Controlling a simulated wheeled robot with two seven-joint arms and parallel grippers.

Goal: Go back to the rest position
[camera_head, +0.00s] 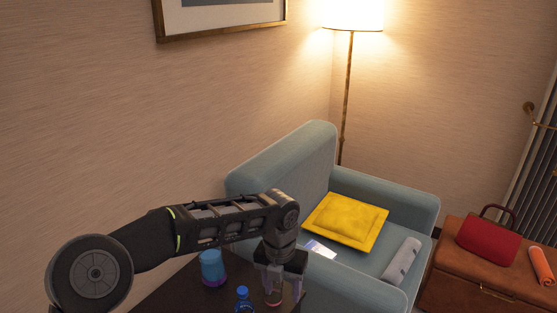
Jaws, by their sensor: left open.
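My left arm reaches in from the left over a dark table (183,291). My left gripper (276,294) points down at the table's right part. Its jaws are open, with a finger on each side of a small reddish object (273,297) that stands between them. I cannot tell whether the fingers touch it. My right gripper is not in view.
A blue-purple cup (212,268) and a blue-capped bottle (243,299) stand on the table close to the left gripper. A blue-grey armchair (392,190) with a yellow cushion (346,221) is just beyond. A brown bench (455,290) with a red bag (488,241) stands right.

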